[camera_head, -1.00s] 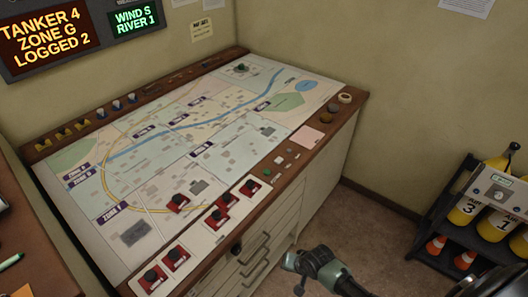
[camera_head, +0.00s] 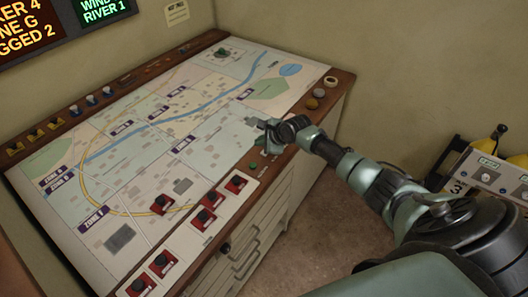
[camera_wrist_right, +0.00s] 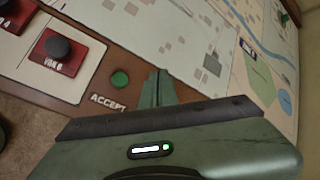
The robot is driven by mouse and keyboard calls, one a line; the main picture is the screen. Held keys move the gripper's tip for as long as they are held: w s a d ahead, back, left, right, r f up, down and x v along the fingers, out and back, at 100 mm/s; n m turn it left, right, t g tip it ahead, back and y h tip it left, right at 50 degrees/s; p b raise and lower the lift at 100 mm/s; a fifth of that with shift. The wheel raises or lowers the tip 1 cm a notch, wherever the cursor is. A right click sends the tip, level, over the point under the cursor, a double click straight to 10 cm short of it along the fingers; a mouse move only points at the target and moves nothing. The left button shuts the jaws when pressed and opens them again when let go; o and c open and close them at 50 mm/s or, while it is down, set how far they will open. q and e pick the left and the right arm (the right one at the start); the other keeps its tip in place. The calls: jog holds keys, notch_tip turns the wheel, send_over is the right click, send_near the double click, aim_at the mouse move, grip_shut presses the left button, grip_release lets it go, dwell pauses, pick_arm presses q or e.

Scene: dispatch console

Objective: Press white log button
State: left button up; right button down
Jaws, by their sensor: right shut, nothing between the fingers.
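My right gripper (camera_head: 256,124) is shut and empty, low over the right edge of the map table, beyond the green button (camera_head: 252,166). The right wrist view shows its closed fingertips (camera_wrist_right: 157,78) beside the green button (camera_wrist_right: 120,79), which is labelled ACCEPT. Whether the fingers touch the surface is unclear. My left gripper is not in view.
Several red-based black buttons (camera_head: 236,183) stand along the near edge of the map table (camera_head: 140,185). Round knobs (camera_head: 312,103) sit farther along the rim. Open floor lies between.

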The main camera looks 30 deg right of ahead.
jog(key=d+m, duration=0.1)
jog(key=w+d+r, duration=0.1)
jog(key=d, duration=0.1)
jog(key=w+d+r+m, duration=0.1)
jog(key=shift+w+d+r+m+t+h, duration=0.1)
jog(key=shift+w+d+m+t+h, duration=0.1)
jog(key=shift+d+m+t+h, duration=0.1)
notch_tip(320, 180, down, 7)
jog(key=b, duration=0.8)
jog(key=shift+f+b, duration=0.5)
jog(key=shift+f, duration=0.45)
jog(key=shift+a+f, duration=0.1)
jog(key=shift+f, duration=0.05)
dwell(0.8)
